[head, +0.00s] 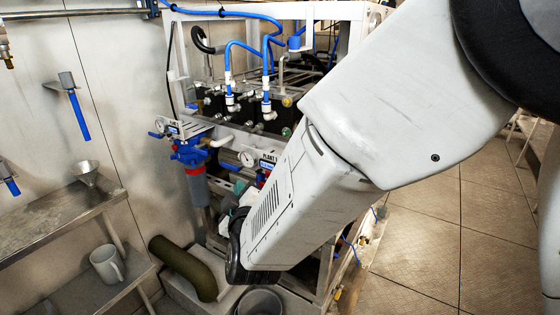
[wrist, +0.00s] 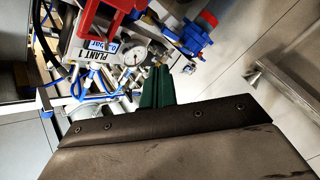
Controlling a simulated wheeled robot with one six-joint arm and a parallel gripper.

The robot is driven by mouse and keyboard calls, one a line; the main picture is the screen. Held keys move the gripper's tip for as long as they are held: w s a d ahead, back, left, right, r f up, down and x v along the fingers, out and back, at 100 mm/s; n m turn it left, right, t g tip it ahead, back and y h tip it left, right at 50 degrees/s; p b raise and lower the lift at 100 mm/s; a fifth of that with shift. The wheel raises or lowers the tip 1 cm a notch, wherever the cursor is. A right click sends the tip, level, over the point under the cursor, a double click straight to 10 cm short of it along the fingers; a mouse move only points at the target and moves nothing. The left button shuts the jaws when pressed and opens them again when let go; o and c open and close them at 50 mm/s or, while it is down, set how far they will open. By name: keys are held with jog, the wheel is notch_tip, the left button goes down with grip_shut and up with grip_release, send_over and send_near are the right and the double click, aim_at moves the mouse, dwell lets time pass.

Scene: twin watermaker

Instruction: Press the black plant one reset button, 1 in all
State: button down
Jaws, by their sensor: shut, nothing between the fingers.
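The black reset button cannot be made out in either view. A white PLANT 1 label (wrist: 97,56) is on a panel at the upper left of the wrist view, beside a small blue bar display (wrist: 113,46). In the head view the PLANT label (head: 268,160) is partly hidden by my arm. My gripper (wrist: 158,72) shows as dark green fingers in the wrist view, shut and empty. Its tips point toward the panel area, just below a round gauge (wrist: 132,52). Whether they touch anything cannot be told.
The white-framed watermaker (head: 225,130) carries blue hoses, valves and a blue filter housing (head: 190,150). A green pipe elbow (head: 185,268) is low in front.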

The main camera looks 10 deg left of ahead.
jog(key=shift+w+d, duration=0.25)
jog(key=shift+w, duration=0.4)
jog(key=shift+w+d, duration=0.3)
jog(key=shift+w, duration=0.35)
jog(key=shift+w+d, duration=0.25)
jog(key=shift+w, duration=0.4)
dwell(0.6)
jog(key=shift+w+d, duration=0.2)
jog(key=shift+w, duration=0.25)
jog(key=shift+w+d, duration=0.2)
jog(key=shift+w, duration=0.25)
dwell(0.5)
jog(key=shift+s, duration=0.1)
jog(key=shift+s+a, duration=0.35)
jog(key=shift+s, duration=0.4)
jog(key=s, duration=0.1)
jog(key=s+a, duration=0.1)
jog(key=s, duration=0.1)
jog(key=s+a, duration=0.1)
jog(key=shift+s, duration=0.3)
